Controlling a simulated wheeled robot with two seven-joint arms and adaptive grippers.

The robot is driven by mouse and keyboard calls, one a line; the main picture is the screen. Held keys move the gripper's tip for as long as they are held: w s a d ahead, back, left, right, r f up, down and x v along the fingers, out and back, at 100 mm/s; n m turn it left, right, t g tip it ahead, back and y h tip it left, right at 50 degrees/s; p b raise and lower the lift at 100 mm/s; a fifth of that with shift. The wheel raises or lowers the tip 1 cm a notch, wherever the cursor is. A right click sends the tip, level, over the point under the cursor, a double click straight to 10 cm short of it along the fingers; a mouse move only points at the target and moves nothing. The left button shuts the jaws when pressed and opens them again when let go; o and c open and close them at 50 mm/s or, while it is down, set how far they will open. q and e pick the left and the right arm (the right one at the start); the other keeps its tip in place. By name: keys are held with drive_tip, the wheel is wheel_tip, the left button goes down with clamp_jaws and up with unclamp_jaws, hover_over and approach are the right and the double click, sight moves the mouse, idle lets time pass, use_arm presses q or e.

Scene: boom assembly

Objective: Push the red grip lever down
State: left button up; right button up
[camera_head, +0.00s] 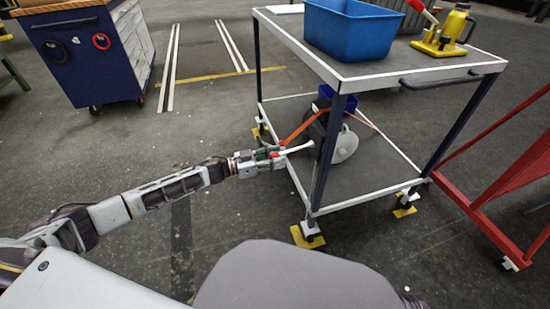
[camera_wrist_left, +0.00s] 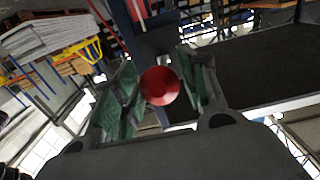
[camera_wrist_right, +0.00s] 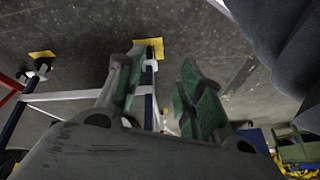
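The red grip (camera_head: 274,155) is the end of a pale lever (camera_head: 298,148) that sticks out from a dark and grey device (camera_head: 344,145) on the cart's lower shelf. In the left wrist view the grip shows end-on as a red disc (camera_wrist_left: 160,87). My left gripper (camera_head: 268,154) is at the grip, its green-padded fingers on either side of it. The fingers are apart, with some gap to the disc. Whether either finger touches it I cannot tell. My right gripper (camera_wrist_right: 158,100) is open and empty in the right wrist view. It is hidden in the head view.
The cart's lower shelf (camera_head: 375,175) has a white rim and a dark corner post close to the lever. An orange strap (camera_head: 304,128) runs by the device. A blue bin (camera_head: 350,30) and a yellow jack (camera_head: 443,38) stand on top. A red frame (camera_head: 490,185) stands at right.

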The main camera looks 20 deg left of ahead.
use_arm(q)
clamp_jaws()
use_arm(e)
drive_tip(key=shift+w+r, duration=0.4)
drive_tip(key=shift+f, duration=0.15)
